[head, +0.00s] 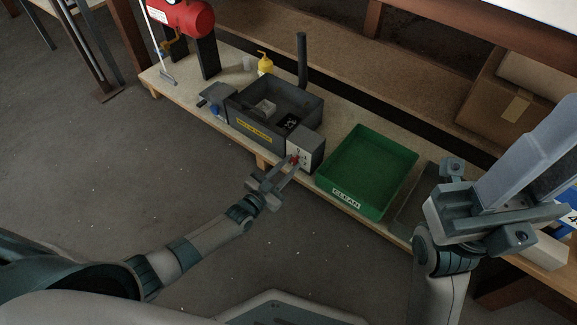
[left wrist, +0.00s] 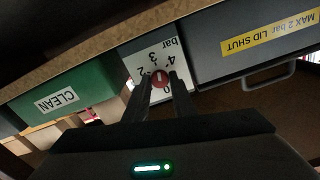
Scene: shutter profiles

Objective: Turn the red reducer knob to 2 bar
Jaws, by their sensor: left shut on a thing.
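The red reducer knob (head: 294,159) sits on the pale front face of a grey box (head: 308,147) beside the dark bin. My left gripper (head: 284,172) reaches it from the front, its two fingers one on each side. In the left wrist view the knob (left wrist: 160,78) lies between the fingertips, which are shut on it. The white dial plate (left wrist: 152,55) around it appears upside down, with "bar", 4, 3, 2 and 0 readable. A small pale mark shows on the knob; its exact reading is too small to tell. My right gripper (head: 525,150) is raised at the right, away from the knob.
The dark bin (head: 248,127) has a yellow label reading "MAX 2 bar LID SHUT" in the left wrist view. A green tray (head: 345,199) marked CLEAN stands right of the dial box. A red tank (head: 186,16) and yellow bottle (head: 265,64) are behind. The floor (head: 110,165) in front is clear.

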